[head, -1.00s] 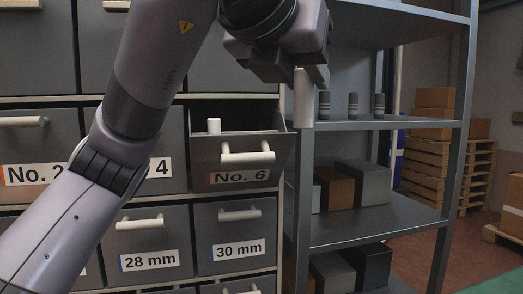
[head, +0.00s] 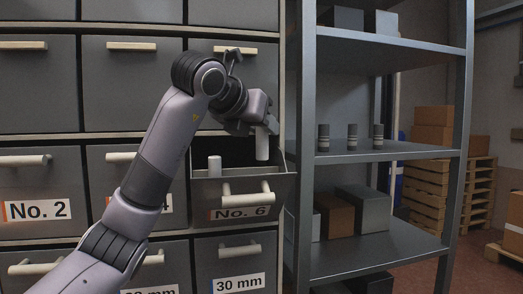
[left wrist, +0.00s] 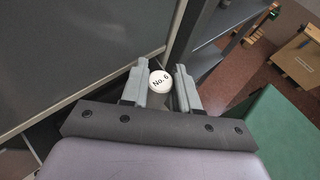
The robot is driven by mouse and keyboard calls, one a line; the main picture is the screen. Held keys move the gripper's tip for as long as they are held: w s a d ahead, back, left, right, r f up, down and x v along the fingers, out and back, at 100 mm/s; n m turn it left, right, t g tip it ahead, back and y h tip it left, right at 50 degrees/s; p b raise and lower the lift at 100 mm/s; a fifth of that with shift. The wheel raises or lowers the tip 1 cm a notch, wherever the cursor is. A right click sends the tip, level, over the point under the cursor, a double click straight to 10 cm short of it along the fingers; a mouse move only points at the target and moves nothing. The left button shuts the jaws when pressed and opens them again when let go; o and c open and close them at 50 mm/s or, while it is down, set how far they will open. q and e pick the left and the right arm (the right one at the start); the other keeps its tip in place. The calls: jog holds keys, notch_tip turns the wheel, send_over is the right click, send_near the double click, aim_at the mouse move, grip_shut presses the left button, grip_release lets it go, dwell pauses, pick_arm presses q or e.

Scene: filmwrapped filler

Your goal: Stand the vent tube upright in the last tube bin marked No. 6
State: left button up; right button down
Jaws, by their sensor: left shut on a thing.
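The vent tube (head: 262,150) is a white cylinder held upright; in the left wrist view its round end (left wrist: 160,81) reads "No. 6". My left gripper (head: 267,126) is shut on its upper part, one finger on each side. The bin marked No. 6 (head: 210,190) is pulled open, and the tube hangs over its right part near the back. Whether its lower end is inside the bin or touches the floor I cannot tell. Another white tube (head: 214,166) stands upright at the left of the same bin. My right gripper is not in view.
Closed drawers surround the open bin, including No. 2 (head: 38,190) and 30 mm (head: 236,262). A metal shelf rack (head: 395,150) stands close on the right, with several dark banded cylinders and boxes. The open bin's middle is clear.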

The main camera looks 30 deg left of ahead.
aim_at(257, 155)
pick_arm(q)
notch_tip(257, 155, down, 5)
jog(key=shift+d+f, duration=0.1)
grip_shut()
jog(key=shift+f, duration=0.3)
jog(key=shift+w+a+f, duration=0.2)
jog(key=shift+w+a, duration=0.05)
jog(key=shift+a, duration=0.05)
jog(key=shift+f, duration=0.2)
jog(key=o, duration=0.8)
grip_release()
jog(key=shift+c, duration=0.2)
jog(key=shift+r, duration=0.1)
